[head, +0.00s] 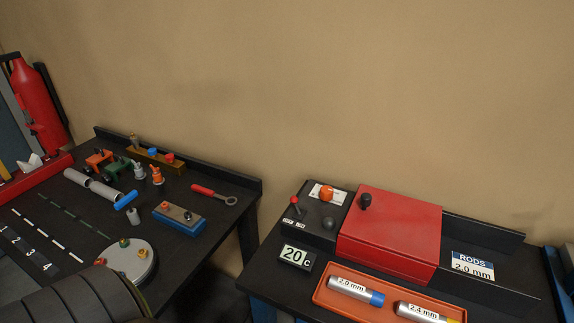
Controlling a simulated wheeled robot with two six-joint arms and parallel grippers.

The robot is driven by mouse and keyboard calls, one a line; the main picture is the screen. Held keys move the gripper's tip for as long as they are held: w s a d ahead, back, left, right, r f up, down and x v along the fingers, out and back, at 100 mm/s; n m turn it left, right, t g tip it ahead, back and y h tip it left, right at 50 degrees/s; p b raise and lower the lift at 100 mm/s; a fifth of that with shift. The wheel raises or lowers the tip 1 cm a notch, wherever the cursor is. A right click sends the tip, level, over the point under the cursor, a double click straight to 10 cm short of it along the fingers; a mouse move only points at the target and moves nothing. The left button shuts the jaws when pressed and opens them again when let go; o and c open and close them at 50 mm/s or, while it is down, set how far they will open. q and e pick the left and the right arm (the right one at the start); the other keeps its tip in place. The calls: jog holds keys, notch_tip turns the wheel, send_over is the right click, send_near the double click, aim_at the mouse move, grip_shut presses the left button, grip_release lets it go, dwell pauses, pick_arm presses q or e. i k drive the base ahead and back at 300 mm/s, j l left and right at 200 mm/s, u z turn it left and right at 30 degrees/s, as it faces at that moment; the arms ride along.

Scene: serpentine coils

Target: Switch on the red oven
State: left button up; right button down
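The red oven (390,235) is a closed red box on the right table, with a black knob (365,201) on its lid. A black control panel (316,232) joins its left side. On the panel are a small red-tipped lever (294,200), an orange knob (327,192) by a white label, and a dark round knob (328,223). Two small labels sit below the lever, too small to read. A display (296,257) in front of the panel reads about 20. Neither of my grippers is in view.
An orange tray (325,297) with rods marked 2.0 mm and 2.4 mm lies before the oven. A RODS sign (472,265) stands right. The left table (100,215) holds tools and a blue block (178,217). A gap separates the tables.

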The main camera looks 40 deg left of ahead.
aim_at(293, 200)
jog(key=u, duration=1.2)
